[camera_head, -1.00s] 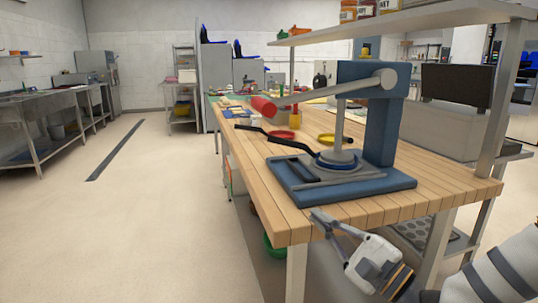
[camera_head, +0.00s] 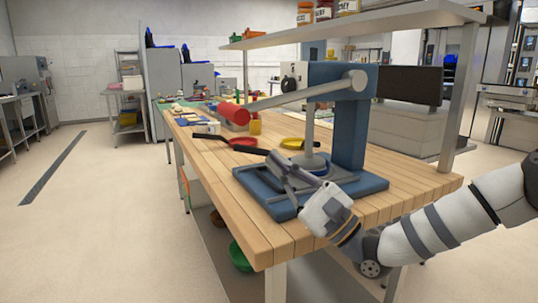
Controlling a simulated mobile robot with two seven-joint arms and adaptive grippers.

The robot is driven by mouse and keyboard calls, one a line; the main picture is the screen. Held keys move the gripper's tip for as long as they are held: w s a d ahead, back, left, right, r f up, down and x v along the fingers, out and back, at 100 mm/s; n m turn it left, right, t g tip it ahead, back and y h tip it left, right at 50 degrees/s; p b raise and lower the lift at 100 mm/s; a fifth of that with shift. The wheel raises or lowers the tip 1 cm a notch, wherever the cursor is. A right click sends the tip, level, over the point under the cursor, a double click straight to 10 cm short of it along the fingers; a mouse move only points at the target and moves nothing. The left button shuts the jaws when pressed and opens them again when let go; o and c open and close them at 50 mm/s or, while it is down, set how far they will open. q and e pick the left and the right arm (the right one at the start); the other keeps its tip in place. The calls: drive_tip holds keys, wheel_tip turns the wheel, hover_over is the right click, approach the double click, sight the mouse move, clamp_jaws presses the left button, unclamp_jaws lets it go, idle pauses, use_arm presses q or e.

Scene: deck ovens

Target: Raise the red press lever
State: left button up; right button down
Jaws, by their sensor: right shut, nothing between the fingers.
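The blue press (camera_head: 352,130) stands on the near end of the wooden table. Its grey lever arm runs from the top of the post down to the left and ends in a red lever grip (camera_head: 233,115). My right gripper (camera_head: 272,158) comes in from the right over the press base (camera_head: 270,200). It is shut and empty, below and right of the red grip and apart from it. It hides part of the base and the round plate. My left gripper is not in view.
The wooden table (camera_head: 420,182) carries a red pan (camera_head: 243,146), a yellow pan (camera_head: 292,143) and other small items behind the press. A shelf (camera_head: 380,22) with jars overhangs the table. The floor (camera_head: 100,220) at left is clear.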

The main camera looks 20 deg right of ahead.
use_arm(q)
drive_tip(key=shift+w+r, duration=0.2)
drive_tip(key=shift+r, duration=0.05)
use_arm(e)
drive_tip(key=x, duration=0.8)
